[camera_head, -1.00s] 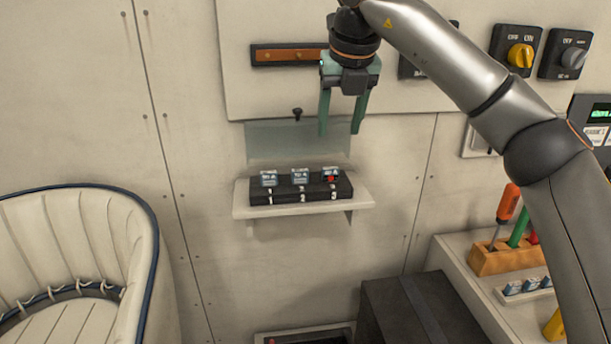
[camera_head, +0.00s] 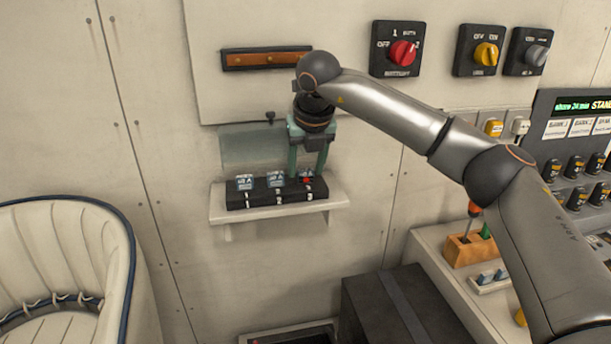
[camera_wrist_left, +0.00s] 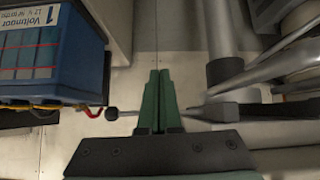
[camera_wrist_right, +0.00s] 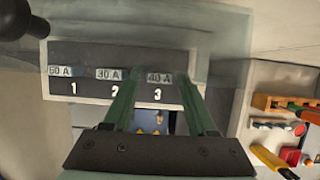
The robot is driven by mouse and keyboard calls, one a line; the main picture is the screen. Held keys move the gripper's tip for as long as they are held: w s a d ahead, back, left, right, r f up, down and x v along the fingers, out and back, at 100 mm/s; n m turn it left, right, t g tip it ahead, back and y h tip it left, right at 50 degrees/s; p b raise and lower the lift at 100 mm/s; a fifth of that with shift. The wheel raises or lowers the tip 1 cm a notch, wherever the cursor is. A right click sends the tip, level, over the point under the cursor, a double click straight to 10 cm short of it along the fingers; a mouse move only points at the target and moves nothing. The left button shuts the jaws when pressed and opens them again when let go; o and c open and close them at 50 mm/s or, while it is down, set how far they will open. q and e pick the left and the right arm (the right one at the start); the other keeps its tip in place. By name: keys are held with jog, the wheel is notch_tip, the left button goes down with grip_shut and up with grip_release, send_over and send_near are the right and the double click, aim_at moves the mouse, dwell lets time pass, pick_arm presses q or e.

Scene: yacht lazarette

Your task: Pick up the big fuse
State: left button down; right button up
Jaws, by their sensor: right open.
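A black fuse block (camera_head: 278,195) with slots marked 1, 2 and 3 sits on a small wall shelf. It holds three fuses: one at slot 1 (camera_head: 244,184), one at slot 2 (camera_head: 275,180), and one at slot 3 (camera_head: 306,180) with a red spot. Sizes look alike, so I cannot tell which is the big one. My right gripper (camera_head: 307,170) is open, pointing down, its fingers over slot 3. In the right wrist view its fingers (camera_wrist_right: 157,88) straddle the slot 3 label (camera_wrist_right: 159,78); contact is unclear. My left gripper (camera_wrist_left: 158,75) is shut and empty.
A translucent raised cover (camera_head: 252,147) stands behind the fuse block. The shelf (camera_head: 225,208) is narrow. A dark box (camera_head: 405,305) stands below right, beside a counter with a wooden tool holder (camera_head: 465,250).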

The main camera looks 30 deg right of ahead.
grip_shut()
dwell(0.4)
jog(key=shift+r, duration=0.15)
